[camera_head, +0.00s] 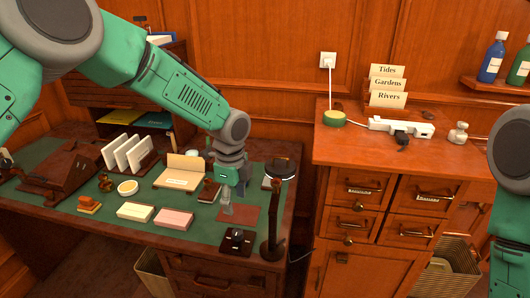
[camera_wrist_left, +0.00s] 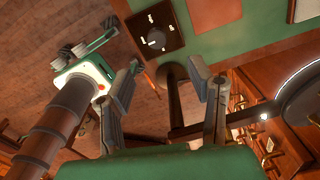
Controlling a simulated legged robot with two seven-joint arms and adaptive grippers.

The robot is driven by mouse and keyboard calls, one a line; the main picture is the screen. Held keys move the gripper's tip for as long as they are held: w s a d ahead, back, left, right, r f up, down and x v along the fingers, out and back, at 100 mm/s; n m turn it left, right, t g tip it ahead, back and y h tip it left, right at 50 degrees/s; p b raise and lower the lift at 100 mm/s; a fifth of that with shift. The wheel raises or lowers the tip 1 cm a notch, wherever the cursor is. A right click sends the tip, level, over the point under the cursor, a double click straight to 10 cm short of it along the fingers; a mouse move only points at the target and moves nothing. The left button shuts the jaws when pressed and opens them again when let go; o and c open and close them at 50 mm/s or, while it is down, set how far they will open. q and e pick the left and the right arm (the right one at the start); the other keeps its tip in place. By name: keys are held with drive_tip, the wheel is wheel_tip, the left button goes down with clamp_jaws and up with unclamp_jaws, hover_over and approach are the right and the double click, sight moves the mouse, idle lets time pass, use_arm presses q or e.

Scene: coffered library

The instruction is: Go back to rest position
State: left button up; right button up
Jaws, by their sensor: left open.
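My left gripper (camera_head: 227,206) is over the right part of the desk's green top, pointing down near a reddish-brown pad (camera_head: 250,218). In the left wrist view its two fingers (camera_wrist_left: 163,72) are spread with nothing between them. The small black dial box (camera_head: 237,241) lies just in front of it; it also shows in the left wrist view (camera_wrist_left: 152,38). My right arm (camera_head: 510,200) comes down the right edge of the head view; its gripper cannot be made out.
The black-stemmed lamp (camera_head: 272,225) stands close right of my left gripper. Cards (camera_head: 177,219), an upright rack (camera_head: 127,155) and a stamp (camera_head: 89,204) crowd the desk (camera_head: 60,222). At right, a drawer cabinet (camera_head: 345,150) carries a white device (camera_head: 400,127) and signs (camera_head: 387,98).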

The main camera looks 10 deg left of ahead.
use_arm(q)
drive_tip(key=s+f+n+h+b, duration=0.15)
drive_tip(key=s+f+n, duration=0.65)
drive_tip(key=s+f, duration=0.85)
drive_tip(key=s+a+f+n, duration=0.1)
drive_tip(key=s+a+n, duration=0.2)
drive_tip(key=s, duration=0.3)
drive_tip(key=s+a+f+n+y, duration=0.1)
drive_tip(key=s+a+n, duration=0.3)
drive_tip(key=s, duration=0.3)
drive_tip(key=s+a+f+n, duration=0.2)
drive_tip(key=s+a+n, duration=0.2)
drive_tip(key=s, duration=0.3)
drive_tip(key=shift+s+a+n+t+b, duration=0.15)
drive_tip(key=shift+s+n+t+b, duration=0.15)
drive_tip(key=shift+n, duration=0.2)
drive_tip(key=shift+y, duration=0.25)
